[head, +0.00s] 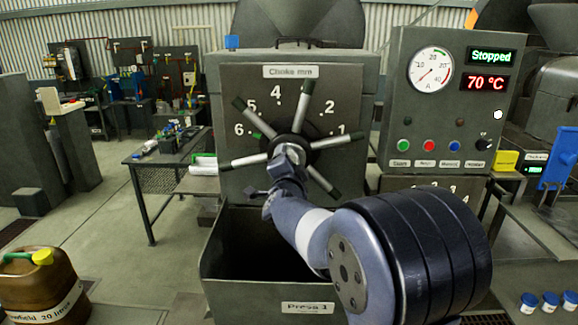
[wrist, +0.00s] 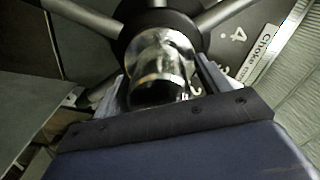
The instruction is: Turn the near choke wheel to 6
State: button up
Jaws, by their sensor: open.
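The choke wheel (head: 300,106) is on the front of the grey Press 1 cabinet, with several dark-tipped spokes around a dark hub. Its dial plate has numbers from 1 to 6, with 6 at the left. A small green mark (head: 257,134) shows beside the 6. My gripper (head: 287,158) is at the hub, partly hidden by my arm. In the wrist view, the open fingers of my gripper (wrist: 160,78) lie on either side of the shiny hub cap (wrist: 160,60). I cannot tell whether they touch it. The wheel (wrist: 225,14) fills the top there.
A control panel (head: 398,105) at the right reads Stopped and 70 °C. An open bin (head: 225,283) labelled Press 1 lies below the wheel. A worktable (head: 150,160) with small items stands at the left. A brown jerrycan (head: 45,285) is on the floor at the lower left.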

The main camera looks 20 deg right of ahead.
jog(key=b+v, duration=0.1)
jog(key=v, duration=0.9)
jog(key=shift+s+a, duration=0.15)
jog(key=shift+s, duration=0.25)
jog(key=shift+r, duration=0.1)
jog(key=p+x, duration=0.1)
jog(key=x, duration=1)
jog(key=shift+s, duration=0.15)
